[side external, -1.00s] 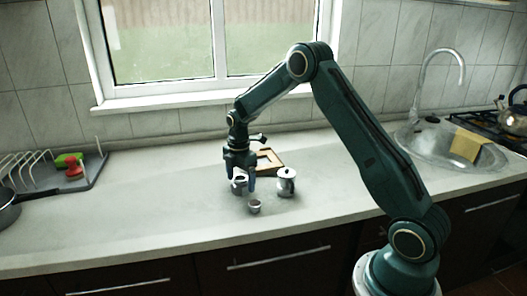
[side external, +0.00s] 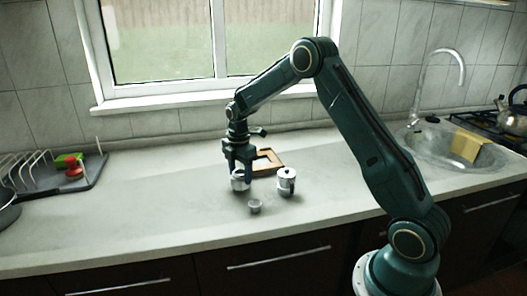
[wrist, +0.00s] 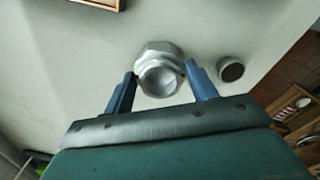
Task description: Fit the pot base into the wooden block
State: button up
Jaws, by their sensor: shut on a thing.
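The silvery, faceted pot base (side external: 240,182) is between the fingers of my gripper (side external: 239,172), left of the middle of the counter. In the wrist view the pot base (wrist: 160,72) sits between the two blue fingertips of my gripper (wrist: 161,84), which is shut on it. It looks upright. The wooden block (side external: 276,161) lies behind and to the right of it, partly hidden by my gripper. A corner of the block (wrist: 108,4) shows at the top edge of the wrist view. I cannot tell how far the pot base is above the counter.
A silvery lidded pot top (side external: 286,182) stands to the right. A small round metal cup (side external: 255,206) is in front; it also shows in the wrist view (wrist: 230,69). A dish rack (side external: 75,177) is far left, the sink (side external: 450,150) far right.

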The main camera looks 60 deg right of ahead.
notch_tip(320, 180, up, 18)
dwell(0.5)
jog(key=shift+d+f, duration=0.1)
jog(key=shift+f, duration=0.05)
dwell(0.3)
jog(key=w+d+f+m, duration=0.1)
jog(key=d+f, duration=0.5)
jog(key=d, duration=0.2)
jog(key=w+d+f+m, duration=0.1)
jog(key=d+f+m, duration=0.1)
jog(key=d+f, duration=0.4)
jog(key=d, duration=0.3)
jog(key=shift+w+d+f, duration=0.15)
jog(key=shift+w+f, duration=0.1)
jog(key=shift+w, duration=0.05)
jog(key=shift+f, duration=0.15)
jog(key=shift+f, duration=2.05)
jog(key=shift+f, duration=1.1)
jog(key=o, duration=1.2)
